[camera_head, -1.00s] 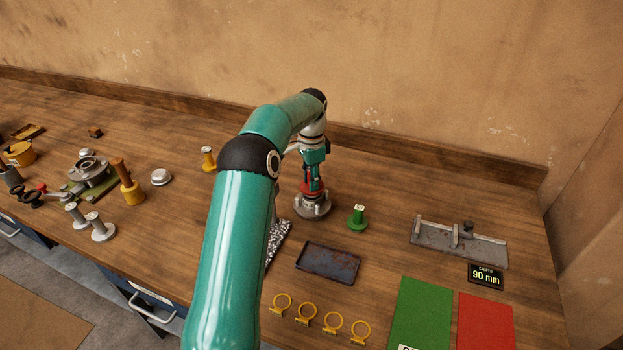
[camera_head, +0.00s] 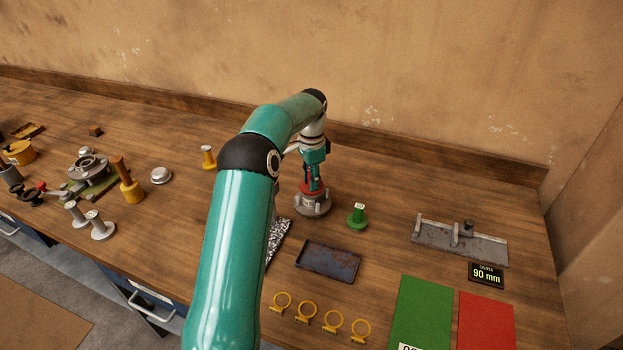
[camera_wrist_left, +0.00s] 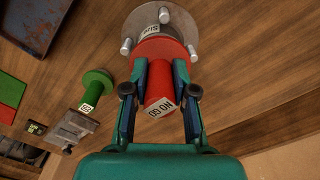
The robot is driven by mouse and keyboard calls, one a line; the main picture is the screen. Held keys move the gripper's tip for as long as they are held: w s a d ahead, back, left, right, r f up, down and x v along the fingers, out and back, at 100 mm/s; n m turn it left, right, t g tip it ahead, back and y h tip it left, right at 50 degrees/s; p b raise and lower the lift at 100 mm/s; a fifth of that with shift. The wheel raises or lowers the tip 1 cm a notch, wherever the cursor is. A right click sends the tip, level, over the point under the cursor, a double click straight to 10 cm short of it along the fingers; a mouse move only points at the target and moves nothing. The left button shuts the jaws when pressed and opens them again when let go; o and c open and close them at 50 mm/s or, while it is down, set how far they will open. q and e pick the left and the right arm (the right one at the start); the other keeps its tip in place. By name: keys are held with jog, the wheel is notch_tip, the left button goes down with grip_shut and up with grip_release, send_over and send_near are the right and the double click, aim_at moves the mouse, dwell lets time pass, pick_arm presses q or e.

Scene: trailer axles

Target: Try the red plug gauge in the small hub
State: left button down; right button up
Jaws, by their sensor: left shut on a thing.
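My left gripper (camera_head: 313,181) points down over the small hub (camera_head: 313,205), a grey metal flange with studs. It is shut on the red plug gauge (camera_head: 312,190), whose red part shows just above the hub. In the left wrist view the gripper (camera_wrist_left: 158,95) has a finger on each side of the red plug gauge (camera_wrist_left: 158,75), marked "NO GO". The wide red end meets the face of the small hub (camera_wrist_left: 176,20); how far it sits in the bore is hidden. The green plug gauge (camera_head: 357,216) stands upright to the right. My right gripper is not in view.
A dark tray (camera_head: 328,262) lies in front of the hub, with several yellow rings (camera_head: 305,312) nearer.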

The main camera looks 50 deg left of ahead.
pick_arm(q)
jog(key=shift+r, duration=0.1)
dwell(0.3)
jog(key=shift+r+p, duration=1.25)
jog(key=shift+r, duration=0.05)
jog(key=shift+r+p, duration=0.35)
jog(key=shift+r, duration=2.05)
